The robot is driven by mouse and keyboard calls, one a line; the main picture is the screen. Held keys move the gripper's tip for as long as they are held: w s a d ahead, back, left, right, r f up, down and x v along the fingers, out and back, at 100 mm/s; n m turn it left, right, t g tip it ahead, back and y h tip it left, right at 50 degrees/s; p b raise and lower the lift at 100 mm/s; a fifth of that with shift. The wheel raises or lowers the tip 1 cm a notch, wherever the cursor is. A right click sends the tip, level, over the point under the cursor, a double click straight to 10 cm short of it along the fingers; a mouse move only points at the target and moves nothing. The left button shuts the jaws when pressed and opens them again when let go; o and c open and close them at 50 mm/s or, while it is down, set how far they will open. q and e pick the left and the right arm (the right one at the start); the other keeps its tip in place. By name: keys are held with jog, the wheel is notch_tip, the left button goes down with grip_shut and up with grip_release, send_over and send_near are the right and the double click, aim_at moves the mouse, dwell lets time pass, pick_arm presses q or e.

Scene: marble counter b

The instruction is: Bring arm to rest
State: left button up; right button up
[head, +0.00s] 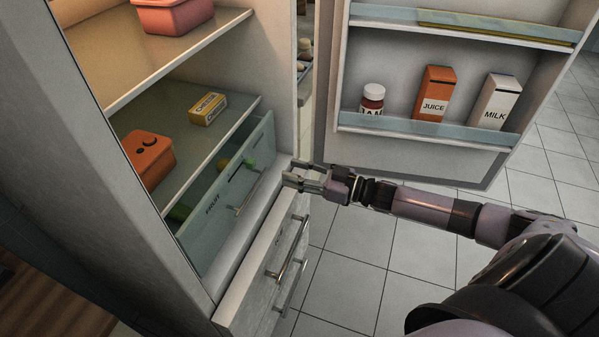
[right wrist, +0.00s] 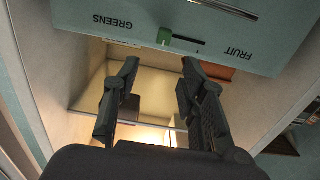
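My right gripper (head: 303,178) is in front of the open fridge, beside the right end of the fruit drawer (head: 222,212). Its two fingers are apart with nothing between them; the right wrist view also shows the open gripper (right wrist: 160,78). In that view the drawer front (right wrist: 120,38), lettered GREENS and FRUIT, appears upside down near the top edge. The fingers look apart from the drawer's handle (head: 249,194). My right arm (head: 430,205) reaches in from the right. My left gripper is in neither view.
The open fridge door (head: 435,150) holds a jam jar (head: 372,98), juice carton (head: 434,92) and milk carton (head: 497,102). An orange box (head: 148,158) and a yellow pack (head: 208,109) stand on a shelf. Lower drawers (head: 262,268) have bar handles. Tiled floor (head: 360,270) is clear.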

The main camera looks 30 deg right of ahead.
jog(key=shift+s+d, duration=0.25)
jog(key=shift+s, duration=0.05)
jog(key=shift+f, duration=0.1)
jog(key=s+d+f+m+h, duration=0.1)
jog(key=d+f+m+h, duration=0.15)
jog(key=f, duration=0.55)
jog(key=d+f+m+h, duration=0.15)
jog(key=f+h, duration=0.25)
jog(key=f, duration=0.4)
jog(key=s+d+f+g+h, duration=0.1)
jog(key=s+f+g+h, duration=0.1)
jog(key=s+f, duration=0.45)
jog(key=s+f+g+h, duration=0.15)
jog(key=s+f, duration=0.25)
jog(key=f, duration=0.6)
jog(key=s+a+f+m+g+h, duration=0.1)
jog(key=s+a+f+g, duration=0.1)
jog(key=s+f, duration=0.45)
jog(key=s+a+f+g, duration=0.1)
jog(key=s+f+g, duration=0.2)
jog(key=s+f, duration=0.4)
jog(key=s+a+f+g, duration=0.2)
jog(key=s+a, duration=0.2)
jog(key=s, duration=0.6)
jog(key=s+a+f+g, duration=0.2)
jog(key=s+a, duration=0.3)
jog(key=s, duration=0.6)
jog(key=shift+f+g, duration=0.35)
jog(key=shift+f, duration=0.4)
